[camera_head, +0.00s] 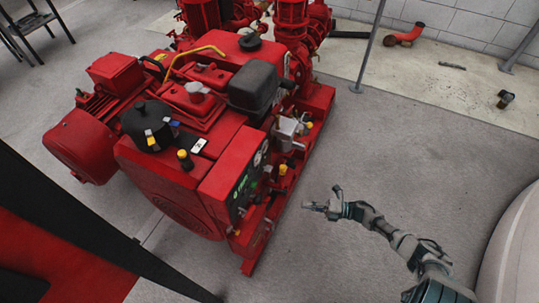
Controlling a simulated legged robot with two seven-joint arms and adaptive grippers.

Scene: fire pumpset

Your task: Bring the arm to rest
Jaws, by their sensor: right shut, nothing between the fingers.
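My right arm comes in from the bottom right and reaches up and left over the grey floor. Its gripper (318,206) is shut and empty, a short way right of the red fire pumpset (215,150) in the picture. It looks apart from the pumpset. The pumpset has a black air filter (255,85), a black round cap (150,125) and a panel with small coloured knobs on its near right side. My left gripper is not in view.
A red and black panel (60,260) fills the bottom left corner. A large pale rounded surface (515,255) stands at the right edge. A grey post (370,45) and a red pipe elbow (405,35) are at the back. The floor between is clear.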

